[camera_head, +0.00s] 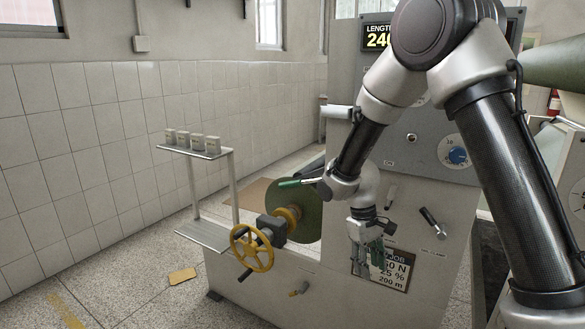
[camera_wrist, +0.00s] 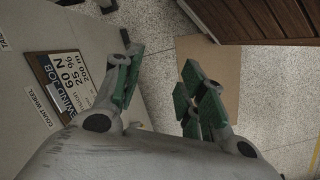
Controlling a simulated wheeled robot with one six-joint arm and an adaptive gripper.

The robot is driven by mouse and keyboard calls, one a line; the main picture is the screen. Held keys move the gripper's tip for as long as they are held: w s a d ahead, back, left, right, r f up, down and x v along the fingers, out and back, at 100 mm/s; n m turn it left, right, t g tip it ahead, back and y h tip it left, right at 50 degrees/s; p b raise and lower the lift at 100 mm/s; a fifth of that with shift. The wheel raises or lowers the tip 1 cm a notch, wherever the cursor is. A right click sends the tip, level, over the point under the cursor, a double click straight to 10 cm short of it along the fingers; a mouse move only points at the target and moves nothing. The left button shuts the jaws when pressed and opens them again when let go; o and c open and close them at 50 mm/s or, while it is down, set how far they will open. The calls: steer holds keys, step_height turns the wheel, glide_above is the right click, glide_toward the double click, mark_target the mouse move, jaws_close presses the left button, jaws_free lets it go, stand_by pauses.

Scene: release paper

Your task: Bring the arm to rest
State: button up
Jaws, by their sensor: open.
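My arm reaches from the right across the front of a large grey machine (camera_head: 270,305). My gripper (camera_head: 374,258) hangs downward in front of the machine's lower panel, close to the job sign (camera_head: 396,275), which it partly overlaps. In the wrist view my gripper (camera_wrist: 160,82) has its green-padded fingers apart, with only floor and a brown flat sheet showing between them. Nothing is held. The job sign (camera_wrist: 72,88) lies to the left of the fingers there. I cannot tell the exact gap between gripper and panel.
A yellow handwheel (camera_head: 251,249) juts out left of my gripper, with a dark green disc (camera_head: 292,210) behind it. A knob lever (camera_head: 433,222) is to the right. A stand (camera_head: 193,153) carries several small blocks. Floor at left is mostly open.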

steer(key=s+d+r+m+t+y, duration=0.1)
steer(key=s+d+r+m+t, duration=0.1)
steer(key=s+d+r, duration=0.6)
steer(key=s+d+r+m+t+y, duration=0.1)
steer(key=s+d+r+m+t, duration=0.2)
steer(key=s+d+r, duration=0.5)
steer(key=s+r+t, duration=0.1)
steer(key=s+r, duration=0.4)
steer(key=r, duration=0.4)
steer(key=shift+s, duration=0.1)
